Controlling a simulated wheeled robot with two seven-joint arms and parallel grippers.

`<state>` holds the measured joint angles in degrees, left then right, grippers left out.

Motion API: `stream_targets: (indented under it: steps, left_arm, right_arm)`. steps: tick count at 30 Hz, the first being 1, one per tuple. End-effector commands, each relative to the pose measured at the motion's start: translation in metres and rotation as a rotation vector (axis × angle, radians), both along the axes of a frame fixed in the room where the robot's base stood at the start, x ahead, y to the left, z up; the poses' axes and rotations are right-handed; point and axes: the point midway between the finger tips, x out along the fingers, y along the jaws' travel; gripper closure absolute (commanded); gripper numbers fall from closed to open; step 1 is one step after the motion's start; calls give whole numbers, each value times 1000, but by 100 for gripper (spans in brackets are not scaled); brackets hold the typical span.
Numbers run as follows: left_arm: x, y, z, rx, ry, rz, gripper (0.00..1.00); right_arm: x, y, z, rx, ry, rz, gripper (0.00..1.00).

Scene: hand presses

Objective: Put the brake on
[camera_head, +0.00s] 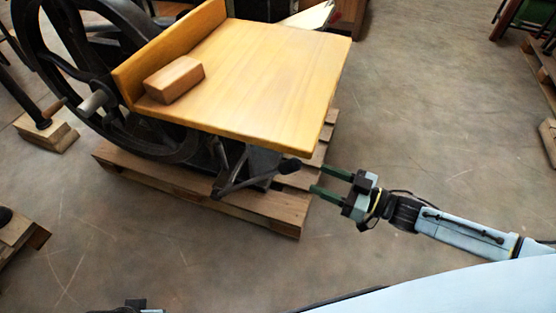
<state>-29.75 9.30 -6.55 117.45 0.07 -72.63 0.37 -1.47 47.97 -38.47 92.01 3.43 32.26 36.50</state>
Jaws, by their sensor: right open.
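A hand press with a yellow wooden table (260,75) stands on a pallet. Below the table's front edge, a dark metal lever (250,181) slants up to the right and ends in a black knob (289,166). I take this to be the brake lever. My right gripper (321,178) is open and empty, its two green fingers pointing left at the knob. A small gap separates the fingertips from the knob. A small grey and black part at the bottom edge seems to be my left gripper (135,308); its fingers are not visible.
A wooden block (174,80) lies on the table. A big black flywheel (40,45) with a crank handle (93,102) stands at the left. The pallet (285,222) sticks out under the lever. Bare concrete floor (430,130) is free at the right.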

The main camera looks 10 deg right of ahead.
Motion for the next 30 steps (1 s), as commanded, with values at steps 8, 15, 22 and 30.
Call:
stream_targets:
  steps: [8, 15, 22, 30]
  left_arm:
    - [0, -13, 33, -25, -25, 1, 46]
    - [-5, -20, 61, -41, -42, 2, 46]
    - [-8, -22, 73, -48, -47, 2, 46]
    - [-8, -23, 74, -47, -46, 2, 46]
  right_arm:
    - [40, 46, 0, 4, -8, 2, 46]
    - [67, 76, -1, 2, -5, 1, 46]
    - [77, 87, 1, 2, -3, 1, 46]
    - [77, 88, 1, 2, -3, 1, 46]
